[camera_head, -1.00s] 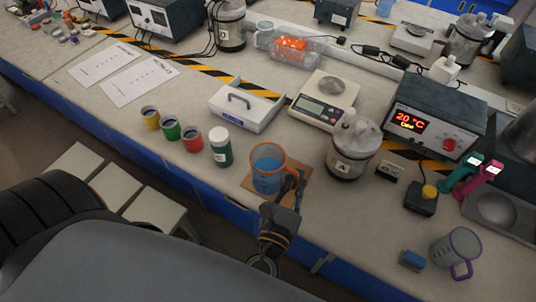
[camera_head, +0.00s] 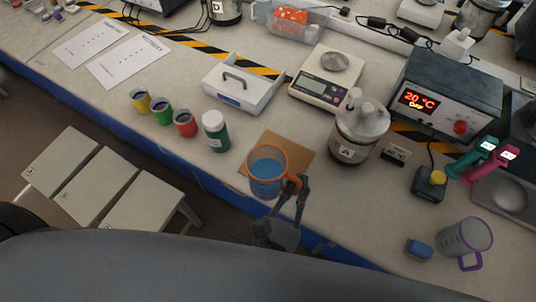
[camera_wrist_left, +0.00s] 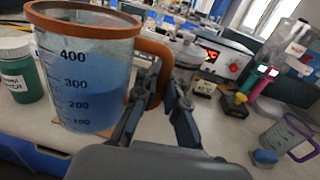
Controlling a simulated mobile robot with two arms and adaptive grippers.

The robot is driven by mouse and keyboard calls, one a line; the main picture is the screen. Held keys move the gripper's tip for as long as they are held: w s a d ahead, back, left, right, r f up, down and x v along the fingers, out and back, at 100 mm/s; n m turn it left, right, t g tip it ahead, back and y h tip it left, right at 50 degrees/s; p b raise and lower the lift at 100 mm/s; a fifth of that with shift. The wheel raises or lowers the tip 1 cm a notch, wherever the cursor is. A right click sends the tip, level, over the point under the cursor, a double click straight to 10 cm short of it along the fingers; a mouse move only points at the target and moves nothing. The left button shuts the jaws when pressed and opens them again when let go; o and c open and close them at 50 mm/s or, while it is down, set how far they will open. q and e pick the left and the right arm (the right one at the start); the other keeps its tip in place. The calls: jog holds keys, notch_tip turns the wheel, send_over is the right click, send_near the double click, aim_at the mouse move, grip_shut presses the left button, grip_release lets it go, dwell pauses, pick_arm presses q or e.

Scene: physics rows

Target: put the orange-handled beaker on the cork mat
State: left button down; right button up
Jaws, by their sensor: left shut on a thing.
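The orange-handled beaker (camera_head: 266,172) is clear with an orange rim and handle and holds blue liquid. It stands upright and covers the front left part of the square cork mat (camera_head: 290,146) in the head view. Its base reaches past the mat's near edge in the picture; I cannot tell whether it touches anything. My left gripper (camera_head: 298,184) is shut on the beaker's handle, at its right side. In the left wrist view the beaker (camera_wrist_left: 88,75) fills the left, with the gripper (camera_wrist_left: 160,92) at its handle. My right gripper is not in view.
A green-labelled bottle (camera_head: 215,131) stands left of the mat, and a lidded jar marked A (camera_head: 358,130) stands right of it. The bench's blue front edge is close.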

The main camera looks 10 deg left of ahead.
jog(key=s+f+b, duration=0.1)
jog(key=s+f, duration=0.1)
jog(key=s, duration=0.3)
pick_arm(q)
jog(key=w+f+b, duration=0.4)
jog(key=w+f, duration=0.2)
jog(key=w+f+b, duration=0.4)
jog(key=w+f, duration=0.2)
jog(key=w, duration=0.1)
jog(key=shift+w+d+f, duration=0.1)
jog(key=shift+d+f, duration=0.05)
jog(key=shift+f, duration=0.3)
jog(key=shift+r, duration=0.2)
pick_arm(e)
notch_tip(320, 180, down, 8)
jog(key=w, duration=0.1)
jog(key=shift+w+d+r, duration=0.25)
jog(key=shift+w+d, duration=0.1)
